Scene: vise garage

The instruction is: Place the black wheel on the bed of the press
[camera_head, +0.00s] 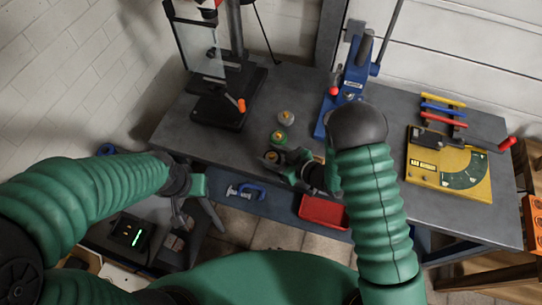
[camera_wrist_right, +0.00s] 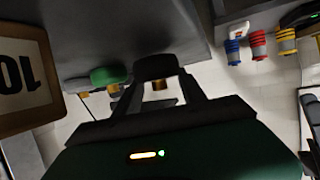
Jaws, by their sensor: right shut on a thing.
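The black wheel (camera_head: 271,157) with a brass-coloured hub is at the front edge of the bench, left of my right gripper (camera_head: 285,160). In the right wrist view, the right gripper (camera_wrist_right: 155,85) is shut on the black wheel (camera_wrist_right: 155,66). I cannot tell whether the wheel touches the bench. The blue press (camera_head: 352,83) stands further back and to the right, its bed partly hidden by my right arm. My left gripper (camera_head: 183,208) hangs left of the bench front, apart from the wheels; its fingers are unclear.
A green wheel (camera_head: 282,138) and a grey wheel (camera_head: 286,117) sit just behind the black one. A drill press (camera_head: 235,95) stands at the back left. A yellow plate (camera_head: 450,165) lies right. A red tray (camera_head: 323,211) and blue clamp (camera_head: 245,191) are below the bench front.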

